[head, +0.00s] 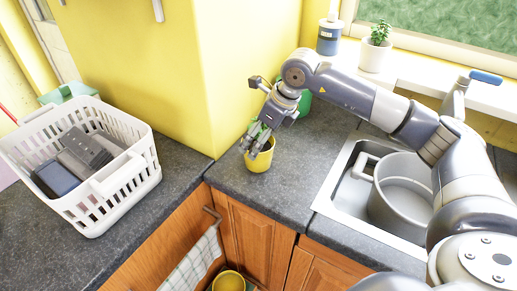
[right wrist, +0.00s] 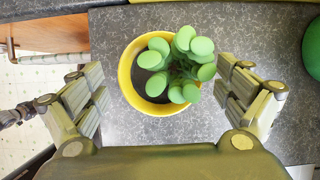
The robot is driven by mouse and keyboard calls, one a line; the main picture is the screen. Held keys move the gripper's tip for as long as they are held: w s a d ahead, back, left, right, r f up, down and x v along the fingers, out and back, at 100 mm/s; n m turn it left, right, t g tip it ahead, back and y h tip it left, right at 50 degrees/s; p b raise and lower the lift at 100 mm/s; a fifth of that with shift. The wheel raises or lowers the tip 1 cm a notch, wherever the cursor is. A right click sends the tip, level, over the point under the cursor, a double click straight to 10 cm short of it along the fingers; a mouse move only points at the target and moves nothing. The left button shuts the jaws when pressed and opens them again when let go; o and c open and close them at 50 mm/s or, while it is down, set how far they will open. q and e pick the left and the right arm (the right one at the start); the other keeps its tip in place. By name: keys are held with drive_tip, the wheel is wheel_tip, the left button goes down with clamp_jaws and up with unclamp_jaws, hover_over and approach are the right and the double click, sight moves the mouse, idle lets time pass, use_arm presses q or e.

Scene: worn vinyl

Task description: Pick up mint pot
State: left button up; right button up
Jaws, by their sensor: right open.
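The mint pot is a yellow pot (head: 261,160) with round green leaves, standing on the dark grey counter in the corner by the yellow wall. In the right wrist view the pot (right wrist: 130,84) is seen from above, its leaves (right wrist: 183,66) covering the right part of it. My right gripper (head: 260,139) is directly over the pot, pointing down and partly hiding the plant. In the right wrist view its fingers (right wrist: 162,88) are open, one on each side of the pot, with a visible gap on both sides. My left gripper is not in view.
A white basket (head: 136,177) with dark items stands left on the counter. A green object (head: 305,104) is behind my right gripper. A grey cooking pot (head: 403,196) sits in the sink at right. A potted plant (head: 375,54) and blue canister (head: 329,38) stand on the sill.

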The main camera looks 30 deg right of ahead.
drive_tip(key=shift+x, duration=0.9)
drive_tip(key=shift+w+f, duration=0.15)
drive_tip(key=c, duration=1.7)
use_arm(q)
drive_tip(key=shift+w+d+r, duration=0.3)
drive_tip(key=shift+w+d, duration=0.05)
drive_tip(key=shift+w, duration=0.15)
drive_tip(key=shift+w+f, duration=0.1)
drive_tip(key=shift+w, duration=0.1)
